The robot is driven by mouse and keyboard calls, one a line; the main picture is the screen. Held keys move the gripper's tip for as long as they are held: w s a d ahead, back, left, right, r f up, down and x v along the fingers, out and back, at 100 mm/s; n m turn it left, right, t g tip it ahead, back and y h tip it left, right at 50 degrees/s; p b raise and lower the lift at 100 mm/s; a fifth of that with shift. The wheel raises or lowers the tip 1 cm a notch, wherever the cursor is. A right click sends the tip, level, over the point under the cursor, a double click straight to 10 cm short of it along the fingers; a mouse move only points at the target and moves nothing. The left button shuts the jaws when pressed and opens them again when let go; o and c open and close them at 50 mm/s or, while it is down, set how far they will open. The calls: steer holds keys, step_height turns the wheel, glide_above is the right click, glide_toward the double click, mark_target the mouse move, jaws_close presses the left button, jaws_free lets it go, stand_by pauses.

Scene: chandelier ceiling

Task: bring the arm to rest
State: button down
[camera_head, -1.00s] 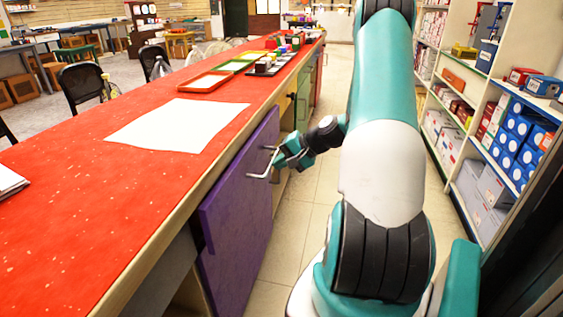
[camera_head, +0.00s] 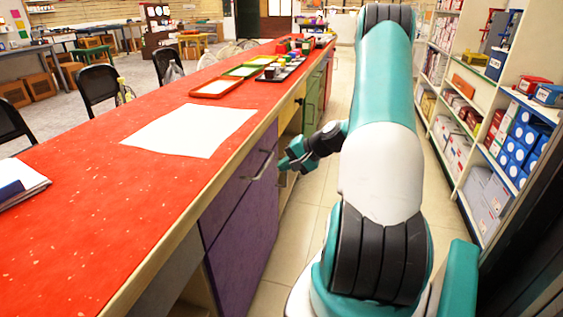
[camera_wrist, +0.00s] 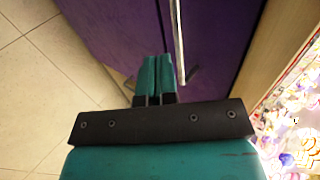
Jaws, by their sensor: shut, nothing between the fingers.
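My gripper (camera_head: 286,164) is at the left end of my teal arm, beside the purple front of the counter in the head view. Its fingers are together with nothing between them, and they also show in the wrist view (camera_wrist: 154,74). A silver handle (camera_head: 264,166) on the purple drawer front (camera_head: 232,196) is just left of the fingertips. In the wrist view the handle (camera_wrist: 178,42) runs just right of the fingers, and I see no grip on it. The drawer front looks flush, or nearly so, above a lower purple panel (camera_head: 250,240).
The long red counter (camera_head: 85,205) runs along the left with a white sheet (camera_head: 190,130) and several trays (camera_head: 218,87) on it. Shelves with boxes (camera_head: 520,140) stand close on the right. A tiled aisle (camera_head: 308,205) lies between them.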

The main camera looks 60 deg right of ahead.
steer(key=v, duration=1)
steer(key=w+a+r+n+g+y, duration=0.1)
steer(key=w+a+r+n, duration=0.1)
steer(key=a, duration=0.4)
steer(key=w+a+r+n+g+y, duration=0.1)
steer(key=w+a+r+n+g, duration=0.1)
steer(key=a, duration=0.5)
steer(key=w+a+r+n+g, duration=0.1)
steer(key=w+a+r+n, duration=0.2)
steer(key=a, duration=0.4)
steer(key=shift+w+a+n+y+p, duration=0.25)
steer(key=shift+w+n+y+p, duration=0.15)
steer(key=shift+w, duration=0.35)
steer(key=a+r+n+g, duration=0.1)
steer(key=a, duration=0.2)
steer(key=s+a+r+n, duration=0.1)
steer(key=a, duration=0.3)
steer(key=a+n+g, duration=0.1)
steer(key=a, duration=0.2)
steer(key=shift+s+a+r+n+g, duration=0.2)
steer(key=shift+a+r+n+g, duration=0.1)
steer(key=shift+a+r+n, duration=0.1)
steer(key=s+a+r+n+g+h, duration=0.3)
steer(key=s+a+n, duration=0.6)
steer(key=s+a, duration=0.7)
step_height(320, 180, up, 18)
steer(key=y+p, duration=0.1)
steer(key=p, duration=1.6)
steer(key=shift+a+n, duration=0.25)
steer(key=shift+n, duration=0.05)
